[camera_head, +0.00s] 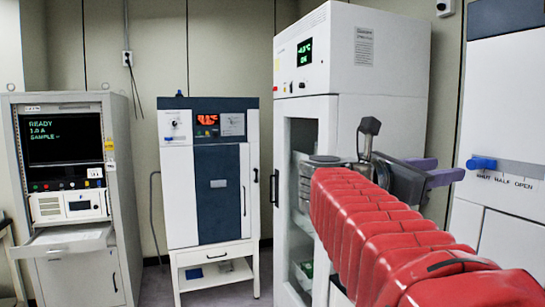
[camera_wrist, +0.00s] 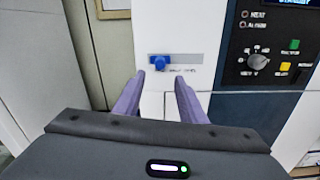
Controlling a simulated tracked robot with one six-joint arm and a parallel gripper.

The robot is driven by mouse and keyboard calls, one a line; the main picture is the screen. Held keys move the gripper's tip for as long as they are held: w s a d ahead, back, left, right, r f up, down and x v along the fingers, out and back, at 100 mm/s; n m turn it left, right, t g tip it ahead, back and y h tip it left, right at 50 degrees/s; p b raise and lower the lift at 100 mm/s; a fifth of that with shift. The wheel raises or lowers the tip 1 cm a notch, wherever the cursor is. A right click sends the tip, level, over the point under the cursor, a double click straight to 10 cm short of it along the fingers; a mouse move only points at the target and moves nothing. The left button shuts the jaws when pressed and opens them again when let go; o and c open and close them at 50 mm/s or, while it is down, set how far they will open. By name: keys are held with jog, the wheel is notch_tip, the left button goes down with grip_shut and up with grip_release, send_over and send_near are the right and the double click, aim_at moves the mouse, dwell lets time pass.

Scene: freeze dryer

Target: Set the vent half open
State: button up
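The vent is a blue sliding knob (camera_head: 482,163) on a horizontal slot in the white and dark blue cabinet at the right. The scale below it reads SHUT, HALF, OPEN from left to right, and the knob sits at the SHUT end. In the wrist view the blue knob (camera_wrist: 160,63) is at the left end of its grey slot, just beyond my fingertips and in line with the gap between them. My gripper (camera_wrist: 161,79) is open and empty, its two purple fingers apart. In the head view my gripper (camera_head: 450,170) points right toward the knob, apparently short of it.
In the wrist view, a control panel (camera_wrist: 262,62) with a dial and coloured buttons lies right of the slot. A tall white glass-door cabinet (camera_head: 352,60) stands behind my red arm. A white and blue cabinet (camera_head: 176,200) and a grey instrument rack (camera_head: 72,282) stand further left.

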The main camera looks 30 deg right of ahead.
aim_at(470, 165)
jog(key=shift+s+d, duration=0.3)
jog(key=shift+d, duration=1.5)
jog(key=shift+s+d, duration=0.25)
jog(key=shift+d, duration=1.55)
jog(key=shift+s+d, duration=0.3)
jog(key=shift+d, duration=1.5)
grip_shut()
